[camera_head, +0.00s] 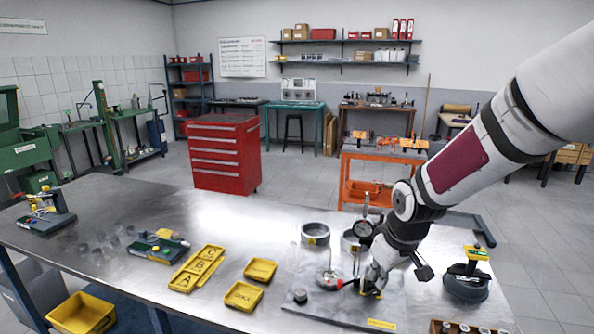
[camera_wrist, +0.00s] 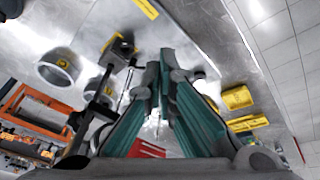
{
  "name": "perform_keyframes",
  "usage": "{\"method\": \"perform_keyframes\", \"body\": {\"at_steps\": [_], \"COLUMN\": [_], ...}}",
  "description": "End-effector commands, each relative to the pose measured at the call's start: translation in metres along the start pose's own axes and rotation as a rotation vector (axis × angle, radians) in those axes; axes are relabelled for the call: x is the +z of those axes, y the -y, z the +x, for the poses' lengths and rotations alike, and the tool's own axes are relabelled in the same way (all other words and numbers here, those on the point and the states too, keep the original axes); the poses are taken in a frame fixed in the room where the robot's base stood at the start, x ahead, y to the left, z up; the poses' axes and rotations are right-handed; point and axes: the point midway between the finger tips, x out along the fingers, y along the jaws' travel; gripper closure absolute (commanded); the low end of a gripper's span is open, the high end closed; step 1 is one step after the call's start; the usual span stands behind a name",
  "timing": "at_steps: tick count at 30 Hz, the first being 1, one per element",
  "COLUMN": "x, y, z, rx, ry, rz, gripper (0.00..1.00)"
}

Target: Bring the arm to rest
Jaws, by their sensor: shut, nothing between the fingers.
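My arm reaches in from the right over the steel workbench (camera_head: 205,233). My gripper (camera_head: 372,290) is low over the grey plate (camera_head: 340,308) on the bench, among the gauge parts. In the wrist view my gripper (camera_wrist: 165,68) has its two fingers together at the tips, with nothing between them. A dial gauge (camera_head: 363,229) on a stand is just left of my wrist. Whether my fingers touch the plate or the yellow-marked part beside them cannot be told.
Metal rings (camera_head: 315,234) stand behind the plate. Yellow trays (camera_head: 243,295) and a lettered yellow tray (camera_head: 197,268) lie to the left. A dark round part with a yellow top (camera_head: 466,283) is at right. A red cabinet (camera_head: 224,155) stands behind.

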Motion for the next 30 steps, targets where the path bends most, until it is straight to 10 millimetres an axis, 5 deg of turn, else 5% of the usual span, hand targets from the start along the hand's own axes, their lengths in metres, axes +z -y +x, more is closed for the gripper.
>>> {"method": "perform_keyframes", "body": {"at_steps": [9, 18, 24, 30], "x": [0.037, 0.088, 0.126, 0.150], "y": [0.017, 0.051, 0.078, 0.095], "z": [-0.110, -0.193, -0.229, -0.243], "rx": [0.147, 0.190, 0.156, 0.111], "ry": [0.016, -0.049, -0.113, -0.152], "rz": [0.127, 0.300, 0.409, 0.472], "gripper": [1.00, 1.00, 1.00, 1.00]}}
